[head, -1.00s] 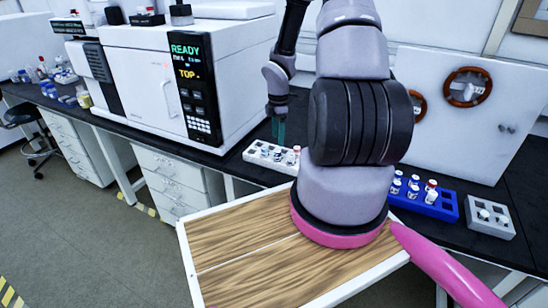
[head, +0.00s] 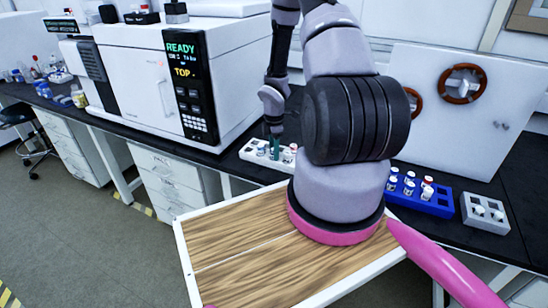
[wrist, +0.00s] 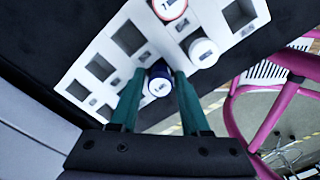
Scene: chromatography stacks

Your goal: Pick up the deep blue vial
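The deep blue vial (wrist: 158,84) stands in a white rack (wrist: 90,62) in the wrist view, with a pale label on its cap. My gripper (wrist: 160,80) has its two green fingers on either side of the vial. The fingers are spread, and I see no clear grip on it. In the head view my gripper (head: 275,147) points down at the white rack (head: 247,153) on the black bench. I cannot make out the blue vial clearly there.
A white-capped vial (wrist: 203,52) and a red-rimmed vial (wrist: 170,8) stand close by in the rack. A blue rack (head: 420,203) and a grey rack (head: 484,220) are to the right. A large white instrument (head: 135,75) stands left behind the gripper.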

